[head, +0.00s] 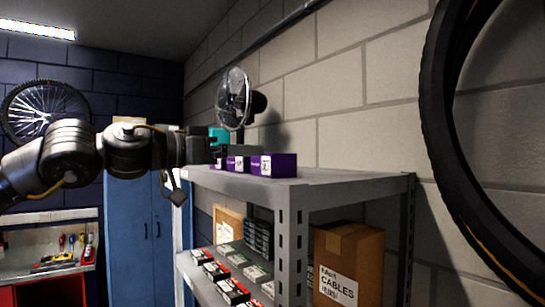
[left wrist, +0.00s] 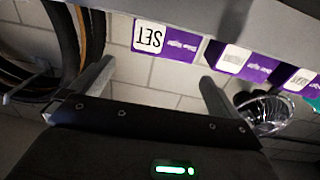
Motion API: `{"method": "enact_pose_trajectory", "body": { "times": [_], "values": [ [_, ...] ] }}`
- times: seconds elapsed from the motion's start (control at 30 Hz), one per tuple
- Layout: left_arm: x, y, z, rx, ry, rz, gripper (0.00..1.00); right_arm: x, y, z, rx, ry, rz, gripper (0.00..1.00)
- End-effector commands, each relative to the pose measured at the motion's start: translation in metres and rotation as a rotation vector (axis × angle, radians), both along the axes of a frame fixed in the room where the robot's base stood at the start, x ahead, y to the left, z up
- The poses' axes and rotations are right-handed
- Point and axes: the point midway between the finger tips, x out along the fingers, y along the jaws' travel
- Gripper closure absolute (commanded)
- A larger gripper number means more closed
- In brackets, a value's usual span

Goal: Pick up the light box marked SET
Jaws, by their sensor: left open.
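The purple box marked SET (left wrist: 165,40) shows upside down in the left wrist view, its white label facing me. It stands at the end of a row of purple boxes. In the head view, the nearest purple box (head: 283,165) at the row's right end, on the shelf top, matches it; its label is too small to read there. My left gripper (head: 205,148) is left of the row in the head view. In the left wrist view its fingers (left wrist: 158,71) are open and empty, with the SET box ahead of the gap, apart from them. My right gripper is not in view.
Other purple boxes (head: 238,164) stand beside it. A fan (head: 234,98) stands behind the row. The metal shelf (head: 345,180) has a bare top at right. Below are small boxes and a CABLES carton (head: 350,262). A tire (head: 436,110) hangs at right.

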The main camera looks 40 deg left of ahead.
Motion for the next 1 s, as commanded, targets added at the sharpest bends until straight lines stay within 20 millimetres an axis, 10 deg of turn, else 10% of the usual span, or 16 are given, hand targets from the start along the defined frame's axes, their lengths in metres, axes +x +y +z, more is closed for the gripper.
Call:
{"method": "enact_pose_trajectory", "body": {
  "times": [1.0],
  "values": [
    [0.065, -0.023, -0.004, -0.001, 0.001, -0.004, 0.00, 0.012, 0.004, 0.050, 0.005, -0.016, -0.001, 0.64]
  ]
}}
